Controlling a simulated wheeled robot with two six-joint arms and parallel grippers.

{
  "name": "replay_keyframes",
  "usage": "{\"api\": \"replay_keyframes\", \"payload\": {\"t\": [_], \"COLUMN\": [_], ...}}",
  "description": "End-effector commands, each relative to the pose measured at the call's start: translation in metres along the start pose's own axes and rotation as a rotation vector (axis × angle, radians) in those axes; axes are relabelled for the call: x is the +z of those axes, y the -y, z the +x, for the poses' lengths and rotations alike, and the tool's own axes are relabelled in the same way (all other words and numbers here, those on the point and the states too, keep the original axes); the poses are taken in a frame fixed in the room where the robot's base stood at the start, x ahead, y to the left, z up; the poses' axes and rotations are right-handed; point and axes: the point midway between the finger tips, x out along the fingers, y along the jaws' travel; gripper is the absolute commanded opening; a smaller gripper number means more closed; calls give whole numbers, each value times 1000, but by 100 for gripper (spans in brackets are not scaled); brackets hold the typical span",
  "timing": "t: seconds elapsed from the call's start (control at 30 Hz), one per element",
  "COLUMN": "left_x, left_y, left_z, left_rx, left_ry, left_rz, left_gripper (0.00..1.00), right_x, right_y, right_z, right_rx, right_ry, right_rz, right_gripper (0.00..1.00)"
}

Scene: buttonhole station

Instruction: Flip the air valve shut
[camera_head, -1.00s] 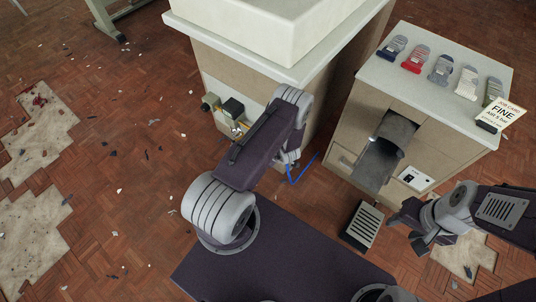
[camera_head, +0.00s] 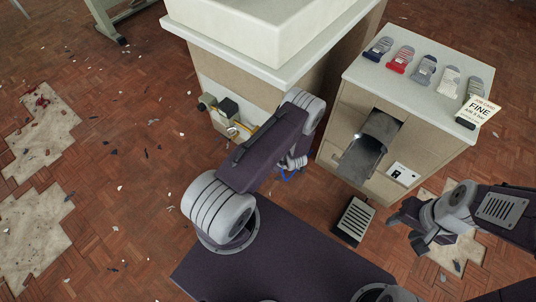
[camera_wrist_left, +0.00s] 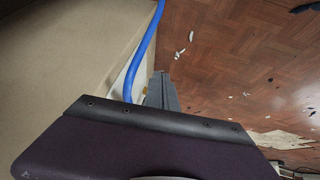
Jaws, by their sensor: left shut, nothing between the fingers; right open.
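The air fittings sit low on the pale cabinet's front in the head view: a dark box (camera_head: 228,107) and a yellow brass-coloured pipe (camera_head: 246,128). Which part is the air valve's lever is too small to tell, and my left arm partly covers this area. A blue hose (camera_wrist_left: 140,52) runs down beside the cabinet in the left wrist view. My left gripper shows there as a narrow grey shape (camera_wrist_left: 162,92) beyond my purple wrist housing, shut and empty; my forearm hides it in the head view. My right gripper (camera_head: 404,231) is open and empty, over the floor at right.
A second cabinet (camera_head: 345,105) at right carries several coloured clamp-like pieces and a job card (camera_head: 480,109) reading FINE. A foot pedal (camera_head: 353,221) stands on the floor before it. Open parquet (camera_head: 120,180) with scattered debris lies at left.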

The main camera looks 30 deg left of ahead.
Motion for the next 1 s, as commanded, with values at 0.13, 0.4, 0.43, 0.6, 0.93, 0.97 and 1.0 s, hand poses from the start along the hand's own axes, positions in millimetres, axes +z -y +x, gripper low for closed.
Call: {"api": "replay_keyframes", "payload": {"t": [0.13,0.4,0.43,0.6,0.93,0.97,1.0], "left_x": [20,42,43,44,43,43,43], "left_y": [1,4,4,4,4,4,4], "left_z": [-25,-46,-47,-47,-47,-47,-47], "left_rx": [1,0,0,0,0,0,-1], "left_ry": [1,-1,-1,-1,-1,-1,-1], "left_rz": [5,1,0,-1,0,0,-2], "left_gripper": [0,0,0,0,0,0,0], "right_x": [-2,-2,-2,-2,-2,-2,-2], "right_y": [0,0,0,0,0,0,0], "right_z": [-12,-17,-17,-17,-17,-17,-17], "right_rx": [0,0,0,0,0,0,0], "right_ry": [-1,0,0,0,0,0,0], "right_rz": [-1,0,0,0,0,0,0], "right_gripper": [48,48,48,48,48,48,48]}}
